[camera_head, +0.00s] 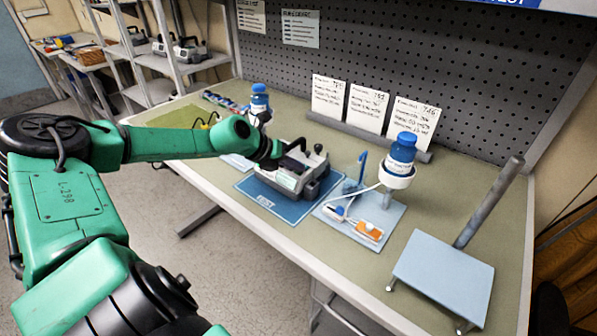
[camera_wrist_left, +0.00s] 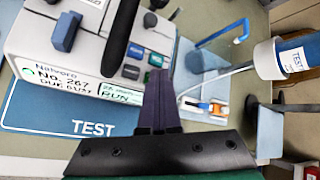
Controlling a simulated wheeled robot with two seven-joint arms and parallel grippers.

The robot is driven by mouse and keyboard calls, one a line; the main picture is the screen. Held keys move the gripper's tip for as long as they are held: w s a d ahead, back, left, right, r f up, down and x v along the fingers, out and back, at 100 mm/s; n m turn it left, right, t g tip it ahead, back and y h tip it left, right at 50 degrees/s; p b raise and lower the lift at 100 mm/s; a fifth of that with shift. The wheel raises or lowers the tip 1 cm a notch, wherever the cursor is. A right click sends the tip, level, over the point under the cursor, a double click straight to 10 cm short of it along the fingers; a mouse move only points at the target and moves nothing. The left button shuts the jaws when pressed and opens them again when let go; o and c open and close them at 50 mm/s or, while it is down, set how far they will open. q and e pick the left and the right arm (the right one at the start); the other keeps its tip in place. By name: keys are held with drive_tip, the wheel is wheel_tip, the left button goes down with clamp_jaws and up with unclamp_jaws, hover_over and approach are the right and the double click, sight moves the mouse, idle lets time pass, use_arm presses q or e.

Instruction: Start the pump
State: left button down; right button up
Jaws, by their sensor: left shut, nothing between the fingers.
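The pump (camera_head: 312,166), a white and grey unit with a dark handle, sits on a blue mat (camera_head: 262,197) marked TEST. In the left wrist view the pump (camera_wrist_left: 45,38) shows a blue switch, several small coloured keys and a display (camera_wrist_left: 118,93) that reads RUN. My left gripper (camera_head: 274,155) is at the pump in the head view. Its shut, empty fingers (camera_wrist_left: 158,76) reach up to the key area at the pump's front right corner in the wrist view. A small green spot shows beside the fingertips. Whether they touch a key is not clear. My right gripper is not in view.
Right of the pump stands a blue-capped bottle (camera_head: 402,152) in a white holder, above a light blue plate with an orange-and-white part (camera_head: 368,231). Further right is a scale-like platform (camera_head: 445,275) with a post. Cards (camera_head: 368,107) stand behind. Another bottle (camera_head: 259,100) stands behind my arm.

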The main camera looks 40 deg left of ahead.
sight(295, 175)
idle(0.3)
use_arm(q)
drive_tip(key=shift+r+p, duration=0.8)
drive_tip(key=shift+r, duration=0.1)
wheel_tip(295, 175, up, 5)
drive_tip(key=p, duration=0.4)
idle(0.5)
